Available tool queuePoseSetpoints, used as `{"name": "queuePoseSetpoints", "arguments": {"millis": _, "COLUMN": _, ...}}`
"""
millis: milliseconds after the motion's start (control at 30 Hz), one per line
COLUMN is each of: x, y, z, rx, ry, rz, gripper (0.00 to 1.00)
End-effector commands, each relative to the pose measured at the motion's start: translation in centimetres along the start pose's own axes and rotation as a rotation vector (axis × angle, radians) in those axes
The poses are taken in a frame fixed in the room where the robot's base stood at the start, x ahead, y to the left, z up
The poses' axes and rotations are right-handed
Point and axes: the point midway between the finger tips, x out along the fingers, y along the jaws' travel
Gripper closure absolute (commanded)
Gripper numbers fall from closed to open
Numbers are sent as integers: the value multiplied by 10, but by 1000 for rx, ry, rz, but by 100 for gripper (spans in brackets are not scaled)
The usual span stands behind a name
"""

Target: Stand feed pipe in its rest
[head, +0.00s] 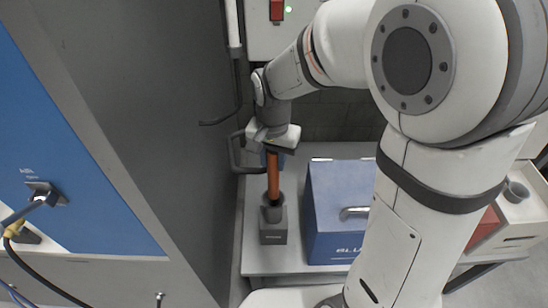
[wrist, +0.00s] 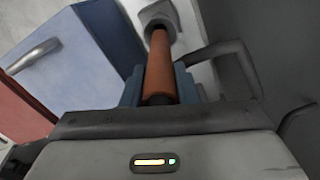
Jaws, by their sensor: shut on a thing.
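The feed pipe (head: 273,176) is an orange-brown rod, upright in the head view. Its upper end is at my gripper (head: 274,146), which is shut on it. Its lower end meets the mouth of the rest (head: 273,238), a dark grey block with a round collar on the table. The pipe's tip is hidden by the collar or overlaps it; I cannot tell how deep it sits. In the wrist view the pipe (wrist: 159,68) runs from between the blue-grey fingers of my gripper (wrist: 160,88) to the grey collar of the rest (wrist: 157,18).
A blue box (head: 335,205) with a metal handle stands just right of the rest. A tall grey cabinet wall (head: 150,110) is close on the left. A bent grey handle (wrist: 225,60) is near my gripper. The table (head: 258,262) is bare in front of the rest.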

Motion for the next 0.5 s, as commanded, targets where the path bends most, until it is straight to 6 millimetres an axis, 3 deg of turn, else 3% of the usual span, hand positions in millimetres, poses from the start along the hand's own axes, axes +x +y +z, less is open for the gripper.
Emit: {"name": "queuePoseSetpoints", "arguments": {"millis": 500, "x": 23, "y": 0, "z": 0, "rx": -1, "ry": -1, "rz": 0, "gripper": 100}}
